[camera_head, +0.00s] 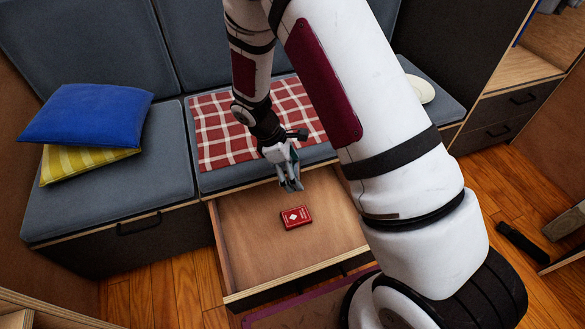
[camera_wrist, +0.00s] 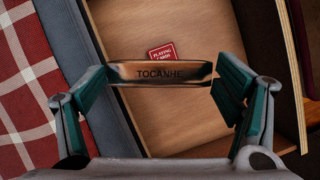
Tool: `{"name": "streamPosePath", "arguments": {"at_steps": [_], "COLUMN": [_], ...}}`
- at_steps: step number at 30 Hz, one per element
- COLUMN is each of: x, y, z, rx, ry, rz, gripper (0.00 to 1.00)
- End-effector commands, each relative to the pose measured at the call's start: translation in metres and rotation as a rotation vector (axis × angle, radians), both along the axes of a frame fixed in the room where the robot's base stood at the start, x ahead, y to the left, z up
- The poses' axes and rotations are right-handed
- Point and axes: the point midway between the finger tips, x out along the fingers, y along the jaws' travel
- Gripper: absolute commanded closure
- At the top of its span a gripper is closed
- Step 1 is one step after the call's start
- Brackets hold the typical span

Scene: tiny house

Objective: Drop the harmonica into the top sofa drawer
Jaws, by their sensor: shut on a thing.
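The harmonica (camera_wrist: 160,72) is a bronze-coloured bar marked "TOCANHE". In the wrist view it spans between the two teal-padded fingers of my gripper, which is shut on it. In the head view my gripper (camera_head: 290,182) points down over the back part of the open sofa drawer (camera_head: 262,262), and the harmonica is hard to make out there. The drawer is pulled out from under the sofa, and its bare wooden floor also shows in the wrist view (camera_wrist: 200,125). The harmonica appears above the drawer floor.
A red playing-card box (camera_head: 296,217) lies in the drawer and is partly hidden behind the harmonica in the wrist view. A red checked cloth (camera_head: 215,130) covers the middle seat. Blue (camera_head: 85,113) and yellow (camera_head: 75,165) pillows lie at left. Much drawer floor is bare.

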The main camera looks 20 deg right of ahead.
Motion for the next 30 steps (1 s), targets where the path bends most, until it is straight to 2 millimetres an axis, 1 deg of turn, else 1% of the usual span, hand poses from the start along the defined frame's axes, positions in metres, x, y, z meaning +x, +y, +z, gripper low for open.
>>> {"name": "streamPosePath", "arguments": {"at_steps": [1,3,9,13,20,21,22,30], "x": [0.000,0.000,0.000,0.000,0.000,0.000,0.000,0.000], "y": [0.000,0.000,0.000,0.000,0.000,0.000,0.000,0.000], "z": [-0.009,-0.018,-0.037,-0.041,-0.041,-0.041,-0.041,-0.041], "rx": [-0.001,-0.001,0.000,0.000,0.000,0.000,0.000,0.000], "ry": [0.001,0.001,0.000,-0.001,-0.001,-0.001,-0.001,-0.001], "rz": [0.001,0.001,0.001,0.001,0.001,0.001,0.001,0.001], "gripper": [0.44,0.44,0.44,0.44,0.44,0.07,0.00,0.00]}}
